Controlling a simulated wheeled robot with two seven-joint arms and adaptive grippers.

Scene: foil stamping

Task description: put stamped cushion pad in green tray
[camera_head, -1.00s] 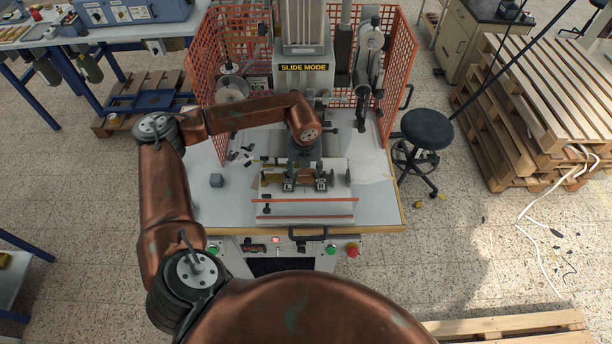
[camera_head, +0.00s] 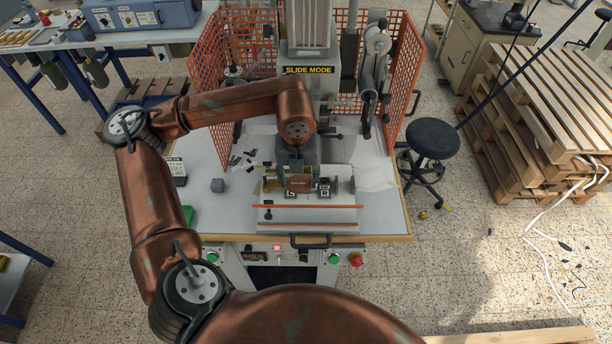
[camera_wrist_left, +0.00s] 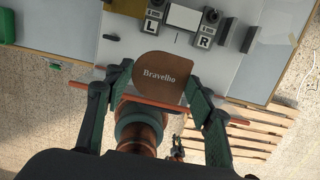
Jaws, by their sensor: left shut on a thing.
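The stamped cushion pad (camera_wrist_left: 160,76) is a brown, rounded-edged piece with "Bravelho" in pale letters. In the head view the pad (camera_head: 300,185) shows in front of the press fixture, apparently raised above it. My left gripper (camera_wrist_left: 160,88) is shut on the pad, with a finger at each side. In the head view the gripper (camera_head: 298,170) hangs over the fixture and partly hides it. The green tray (camera_head: 188,215) shows at the table's left edge, partly hidden by my left arm. It also shows at the top left of the wrist view (camera_wrist_left: 7,26). My right gripper is out of view.
The fixture with L and R blocks (camera_head: 324,187) is just behind the pad. Orange mesh guards (camera_head: 208,95) flank the press. The front strip is fairly clear.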

